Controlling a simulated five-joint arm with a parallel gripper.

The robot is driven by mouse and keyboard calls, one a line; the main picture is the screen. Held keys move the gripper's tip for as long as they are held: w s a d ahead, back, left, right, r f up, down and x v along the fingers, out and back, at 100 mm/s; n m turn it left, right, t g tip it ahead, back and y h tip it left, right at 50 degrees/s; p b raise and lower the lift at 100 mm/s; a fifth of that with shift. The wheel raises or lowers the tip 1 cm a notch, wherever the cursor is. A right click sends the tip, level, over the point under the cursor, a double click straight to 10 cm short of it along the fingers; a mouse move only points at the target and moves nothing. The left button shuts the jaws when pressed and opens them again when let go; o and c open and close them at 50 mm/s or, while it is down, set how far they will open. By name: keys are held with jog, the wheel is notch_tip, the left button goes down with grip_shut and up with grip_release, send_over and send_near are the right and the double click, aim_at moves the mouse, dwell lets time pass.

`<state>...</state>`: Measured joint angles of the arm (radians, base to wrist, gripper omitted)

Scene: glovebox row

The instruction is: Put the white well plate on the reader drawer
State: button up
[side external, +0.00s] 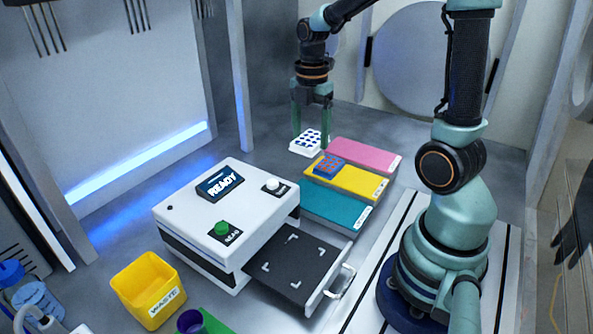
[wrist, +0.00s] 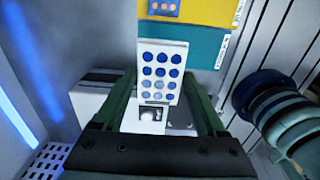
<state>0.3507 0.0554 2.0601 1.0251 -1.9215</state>
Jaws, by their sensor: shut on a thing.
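The white well plate (side external: 306,142) has rows of blue wells. In the side external view it is between the green fingers of my gripper (side external: 311,140), behind the reader and left of the pink mat. The plate also shows upright in the wrist view (wrist: 161,72), between the two fingers of my gripper (wrist: 162,90). My gripper is shut on it. The dark reader drawer (side external: 292,267) is pulled out from the white reader (side external: 225,215), with white corner marks and nothing on it. Whether the plate is clear of the floor is hard to tell.
Pink (side external: 362,154), yellow (side external: 347,180) and teal (side external: 335,206) mats lie in a row behind the drawer. A blue plate with orange wells (side external: 329,166) sits on the yellow one. A yellow waste bin (side external: 148,288) stands front left. The reader's screen says READY.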

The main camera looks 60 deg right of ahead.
notch_tip(320, 180, up, 5)
jog(key=shift+f, duration=0.2)
jog(key=shift+a+r, duration=0.1)
jog(key=shift+r, duration=0.2)
jog(key=s+a+r, duration=0.2)
jog(key=a, duration=0.7)
send_over(294, 260)
notch_tip(294, 260, down, 20)
jog(key=shift+f, duration=0.15)
jog(key=shift+f, duration=0.1)
jog(key=o, duration=1.3)
